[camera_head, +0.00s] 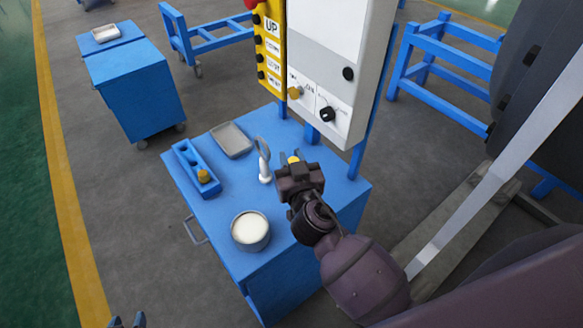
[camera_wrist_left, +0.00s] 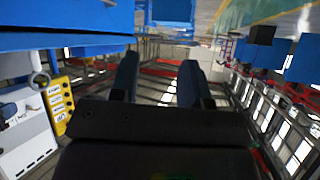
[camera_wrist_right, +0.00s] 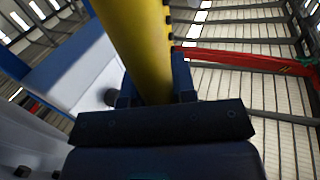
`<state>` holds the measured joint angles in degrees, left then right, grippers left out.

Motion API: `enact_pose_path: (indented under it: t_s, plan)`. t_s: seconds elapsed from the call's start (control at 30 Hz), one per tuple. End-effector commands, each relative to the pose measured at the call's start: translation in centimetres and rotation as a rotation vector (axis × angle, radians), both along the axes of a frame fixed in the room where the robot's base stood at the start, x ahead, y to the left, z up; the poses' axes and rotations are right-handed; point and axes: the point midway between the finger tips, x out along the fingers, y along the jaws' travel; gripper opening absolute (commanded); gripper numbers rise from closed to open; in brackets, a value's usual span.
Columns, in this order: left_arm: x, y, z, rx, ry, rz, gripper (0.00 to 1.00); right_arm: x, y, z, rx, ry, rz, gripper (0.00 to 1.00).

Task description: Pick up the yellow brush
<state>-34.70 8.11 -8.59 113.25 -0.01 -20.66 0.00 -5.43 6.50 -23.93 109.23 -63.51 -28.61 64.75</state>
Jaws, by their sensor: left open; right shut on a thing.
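The yellow brush shows in the right wrist view as a thick yellow shaft (camera_wrist_right: 138,45) between the fingers of my right gripper (camera_wrist_right: 153,88). In the head view only a small yellow end of the brush (camera_head: 293,159) shows at the tips of my right gripper (camera_head: 292,156), over the blue cabinet. My right gripper is shut on it. The rest of the brush is hidden by the gripper. My left gripper (camera_head: 128,321) is at the bottom left edge of the head view, away from the cabinet. It is open and empty in the left wrist view (camera_wrist_left: 158,78).
The blue cabinet top (camera_head: 286,218) carries a grey tray (camera_head: 232,140), a blue holder (camera_head: 190,165) with a small yellow piece, a white ring-topped tool (camera_head: 265,163) and a round tin (camera_head: 250,231). A white control box (camera_head: 330,65) rises behind. Another blue cabinet (camera_head: 135,90) stands far left.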

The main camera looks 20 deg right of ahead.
Motion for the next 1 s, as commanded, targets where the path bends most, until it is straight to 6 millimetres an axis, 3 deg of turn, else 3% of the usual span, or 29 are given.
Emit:
enact_pose_path:
  t_s: [0.03,0.2,0.5,0.7,1.0]
  plan:
    - [-0.1,0.0,0.5,0.0,0.003,0.0,0.43,0.0,0.0,1.7,0.004,-0.004,0.001,0.01]
    - [-0.6,0.1,0.6,0.0,0.018,0.003,0.43,0.0,0.0,6.2,0.002,-0.005,0.001,0.01]
    - [-1.2,0.2,-0.1,0.0,0.036,0.005,0.43,0.0,0.0,12.6,0.001,-0.005,0.002,0.01]
    - [-1.1,0.2,0.2,0.0,0.031,0.005,0.43,0.0,0.0,14.8,0.0,-0.002,0.001,0.01]
    - [-1.0,0.2,0.3,-0.001,0.028,0.006,0.43,0.0,0.0,15.6,-0.001,0.0,0.001,0.01]
